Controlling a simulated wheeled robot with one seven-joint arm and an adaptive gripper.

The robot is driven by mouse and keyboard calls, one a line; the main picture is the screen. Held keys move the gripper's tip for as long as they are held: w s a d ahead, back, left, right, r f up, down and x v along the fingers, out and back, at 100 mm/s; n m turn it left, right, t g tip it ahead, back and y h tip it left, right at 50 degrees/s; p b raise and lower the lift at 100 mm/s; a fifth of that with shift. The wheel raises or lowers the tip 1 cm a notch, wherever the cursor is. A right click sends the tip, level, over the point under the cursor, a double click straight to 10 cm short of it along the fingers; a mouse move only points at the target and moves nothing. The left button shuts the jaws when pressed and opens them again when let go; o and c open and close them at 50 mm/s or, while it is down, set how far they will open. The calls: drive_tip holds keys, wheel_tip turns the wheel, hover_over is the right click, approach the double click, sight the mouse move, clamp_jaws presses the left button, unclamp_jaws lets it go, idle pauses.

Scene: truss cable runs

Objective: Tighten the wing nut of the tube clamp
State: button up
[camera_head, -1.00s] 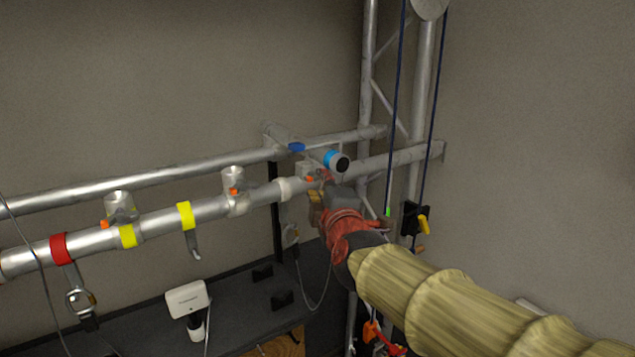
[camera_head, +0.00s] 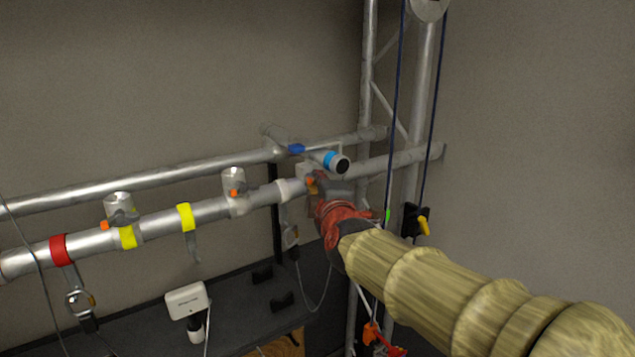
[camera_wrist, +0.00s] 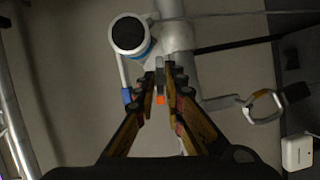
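The tube clamp (camera_head: 305,170) sits on the lower silver tube at its right part, largely hidden behind my gripper. A small orange part (camera_head: 310,182) shows at the clamp. In the wrist view an orange and grey piece, apparently the wing nut (camera_wrist: 160,98), lies between my brown fingers. My gripper (camera_wrist: 161,78) looks open, with its two fingers on either side of that piece and a narrow gap around it. Whether a finger touches it I cannot tell. In the head view my gripper (camera_head: 316,188) is at the clamp, mostly covered by my red wrist.
A blue-banded cylinder (camera_head: 336,162) stands close above my gripper; it is also in the wrist view (camera_wrist: 129,35). Other clamps (camera_head: 235,188) and straps (camera_head: 185,217) are along the tube. Dark blue ropes (camera_head: 395,110) hang at right. A white box (camera_head: 187,300) is below.

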clamp_jaws()
drive_tip(key=shift+p, duration=0.3)
